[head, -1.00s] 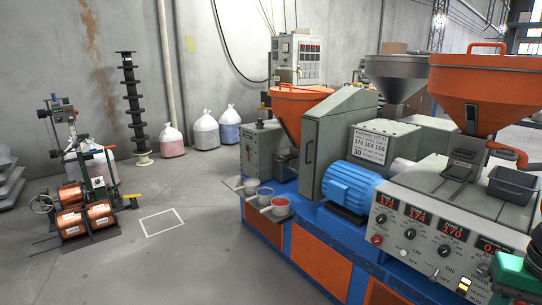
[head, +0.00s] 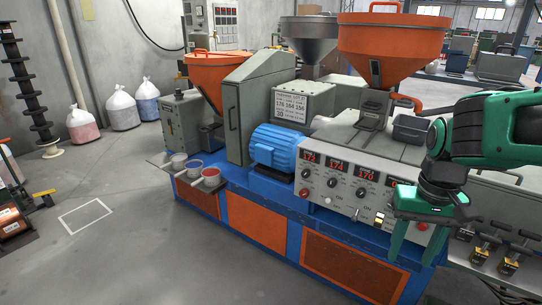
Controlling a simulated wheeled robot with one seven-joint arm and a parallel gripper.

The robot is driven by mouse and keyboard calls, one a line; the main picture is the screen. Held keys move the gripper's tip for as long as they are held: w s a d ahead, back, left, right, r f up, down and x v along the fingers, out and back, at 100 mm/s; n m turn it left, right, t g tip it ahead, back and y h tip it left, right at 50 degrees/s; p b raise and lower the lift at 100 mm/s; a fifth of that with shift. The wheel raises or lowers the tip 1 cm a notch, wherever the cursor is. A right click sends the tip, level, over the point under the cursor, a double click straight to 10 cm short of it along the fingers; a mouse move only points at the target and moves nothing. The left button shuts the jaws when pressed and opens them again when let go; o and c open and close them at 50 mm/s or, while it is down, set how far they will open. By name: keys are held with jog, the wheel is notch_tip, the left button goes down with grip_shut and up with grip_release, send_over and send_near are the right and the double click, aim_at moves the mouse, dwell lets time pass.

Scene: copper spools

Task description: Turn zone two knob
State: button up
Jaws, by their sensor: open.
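The grey control panel (head: 345,188) on the machine's front has a row of red number displays with black knobs below them. The second display (head: 337,167) from the left seems to read 174. The black knob under it (head: 334,182), second from the left, appears to be the zone two knob; its pointer angle is too small to tell. My green gripper (head: 414,258) is open and empty, fingers pointing down. It is right of this knob, apart from it, and covers the panel's right end.
The floor in front of the machine is clear.

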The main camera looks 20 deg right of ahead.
jog(key=w+d+f+n+g+h, duration=0.2)
jog(key=w+d+f+n+h, duration=0.3)
jog(key=w+f, duration=0.65)
jog(key=n+t+h, duration=1)
jog(key=n+t, duration=0.3)
jog(key=n, duration=0.4)
send_near(330, 184)
jog(key=x, duration=0.9)
jog(key=shift+d, duration=0.1)
